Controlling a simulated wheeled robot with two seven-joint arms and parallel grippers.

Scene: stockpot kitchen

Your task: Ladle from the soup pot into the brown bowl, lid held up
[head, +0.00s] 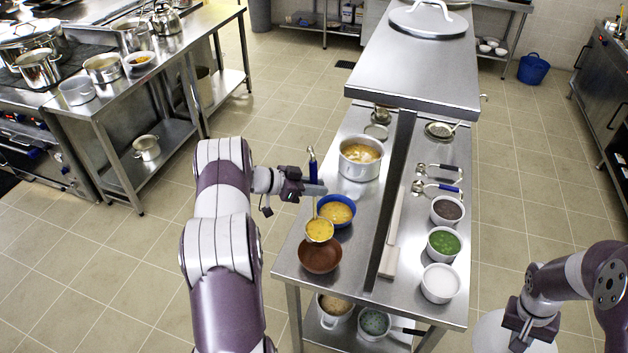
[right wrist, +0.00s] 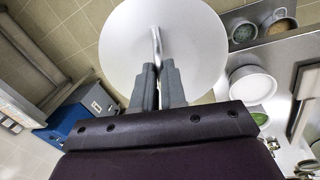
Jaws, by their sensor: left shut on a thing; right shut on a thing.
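The soup pot (head: 360,171), a silver pot of orange soup, stands uncovered on the steel counter. My left gripper (head: 314,189) is shut on the blue handle of a ladle (head: 313,168), which hangs upright. The ladle's cup is full of yellow-orange soup and is over the far rim of the brown bowl (head: 320,262). The visible inside of the brown bowl looks empty; the cup hides part of its far side. My right gripper (right wrist: 159,88) is shut on the bar handle of a pale round lid (right wrist: 190,38). In the head view the lid (head: 488,332) is off the counter's right side.
A blue bowl (head: 349,222) of soup stands just behind the brown bowl. A raised shelf (head: 410,75) carries another lid (head: 428,22). Bowls with dark, green (head: 444,258) and white contents line the counter's right side, near two small ladles.

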